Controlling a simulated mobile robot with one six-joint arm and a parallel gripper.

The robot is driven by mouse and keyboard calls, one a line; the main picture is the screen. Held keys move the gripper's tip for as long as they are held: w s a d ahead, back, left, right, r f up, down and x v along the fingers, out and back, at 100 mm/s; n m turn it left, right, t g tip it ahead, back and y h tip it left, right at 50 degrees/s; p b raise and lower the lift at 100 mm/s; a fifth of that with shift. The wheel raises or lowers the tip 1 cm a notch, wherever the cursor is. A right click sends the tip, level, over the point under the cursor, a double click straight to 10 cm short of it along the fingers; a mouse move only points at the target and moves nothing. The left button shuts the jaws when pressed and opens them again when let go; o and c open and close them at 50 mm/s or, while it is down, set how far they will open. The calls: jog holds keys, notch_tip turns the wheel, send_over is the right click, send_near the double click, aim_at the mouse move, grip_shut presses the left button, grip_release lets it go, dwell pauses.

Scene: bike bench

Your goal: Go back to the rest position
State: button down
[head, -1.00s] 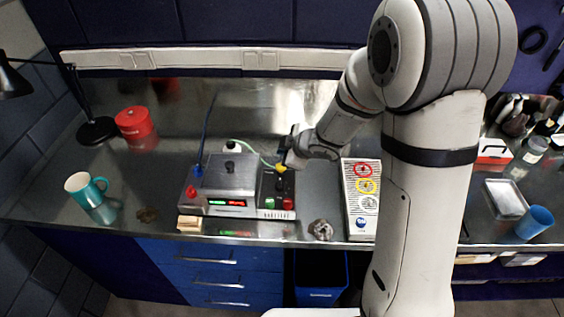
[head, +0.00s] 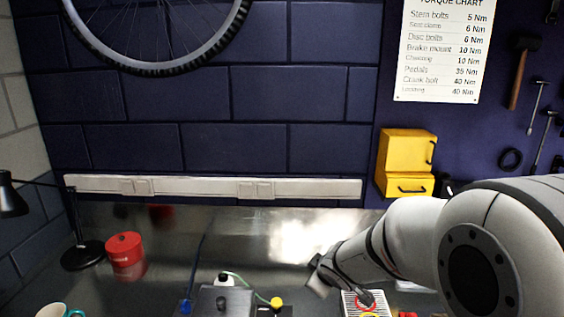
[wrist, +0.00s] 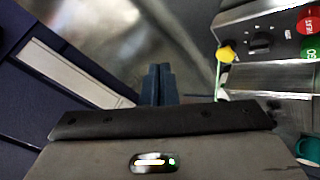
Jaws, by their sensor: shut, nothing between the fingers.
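My gripper (wrist: 159,84) shows in the wrist view with its two dark fingers together and nothing between them. In the head view my gripper (head: 318,275) hangs over the back of the metal bench (head: 160,280), left of the striped box with coloured rings (head: 366,303). A grey device with a yellow plug (head: 276,302) and a green cable stands left of it. In the wrist view the yellow plug (wrist: 226,54) and the red and green buttons lie to the right of the fingers, apart from them.
A red tin (head: 125,252), a black lamp (head: 84,254) and a teal mug (head: 58,310) are at the left. A power strip (head: 215,188) runs along the wall. Yellow bins (head: 405,163) hang at the right.

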jog(key=s+d+r+m+g+h+b, duration=0.25)
jog(key=s+d+m, duration=0.4)
jog(key=s, duration=0.35)
jog(key=s+a+m+g+y, duration=0.1)
jog(key=s+m, duration=0.3)
jog(key=s, duration=0.9)
jog(key=shift+s+g+b, duration=0.4)
jog(key=shift+g, duration=0.45)
jog(key=c, duration=2.2)
grip_release()
jog(key=shift+r+m+y, duration=0.1)
jog(key=shift+m+y, duration=0.15)
